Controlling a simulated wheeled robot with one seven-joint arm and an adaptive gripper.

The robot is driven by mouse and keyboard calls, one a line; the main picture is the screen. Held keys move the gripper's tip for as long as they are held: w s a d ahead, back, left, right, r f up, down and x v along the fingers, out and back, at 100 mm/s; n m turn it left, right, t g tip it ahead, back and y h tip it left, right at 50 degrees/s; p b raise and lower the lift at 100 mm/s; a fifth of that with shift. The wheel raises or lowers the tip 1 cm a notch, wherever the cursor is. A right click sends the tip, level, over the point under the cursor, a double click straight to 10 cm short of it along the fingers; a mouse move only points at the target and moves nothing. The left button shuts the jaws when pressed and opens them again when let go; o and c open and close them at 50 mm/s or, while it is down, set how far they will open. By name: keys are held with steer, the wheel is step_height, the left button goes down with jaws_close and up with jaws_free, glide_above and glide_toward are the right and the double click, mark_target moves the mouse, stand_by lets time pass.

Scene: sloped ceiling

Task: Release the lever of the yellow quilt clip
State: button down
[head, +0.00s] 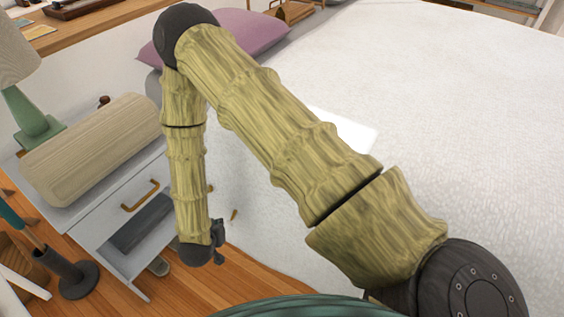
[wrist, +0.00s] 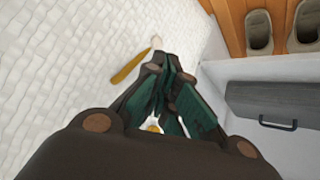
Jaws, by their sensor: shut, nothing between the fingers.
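A yellow lever, seemingly that of the quilt clip (wrist: 130,67), sticks out against the white quilt (wrist: 60,80) in the wrist view, with a pale tip at its upper end. In the head view it is a small yellow piece (head: 234,214) at the bed's side, just right of my gripper (head: 217,240). In the wrist view my gripper (wrist: 166,66) is shut and empty, its fingertips close to the lever's right. I cannot tell whether they touch it. A small yellow bit (wrist: 152,125) shows between the finger links; the rest of it is hidden.
A grey nightstand (head: 125,185) stands left of my forearm, bearing a beige rolled bolster (head: 92,150) and a green lamp (head: 33,121). A dark grey front with a handle (wrist: 275,105) is close on the right. Slippers (wrist: 258,32) lie on the wooden floor.

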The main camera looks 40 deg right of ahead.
steer(key=s+d+n+g+y+p, duration=0.2)
steer(key=s+g+p, duration=0.1)
steer(key=s, duration=1)
steer(key=s+d+n+g+y+p, duration=0.2)
steer(key=s+d+n+y+p, duration=0.1)
steer(key=s, duration=1)
steer(key=shift+s+d+g+y, duration=0.25)
steer(key=shift+g+y, duration=0.05)
steer(key=shift+g, duration=0.1)
steer(key=shift+s, duration=0.1)
step_height(320, 180, up, 19)
steer(key=s+p, duration=0.2)
steer(key=p, duration=1.6)
steer(key=shift+s+d+n+g+p, duration=0.15)
steer(key=shift+s+n+g+p, duration=0.15)
steer(key=shift+g+p, duration=0.1)
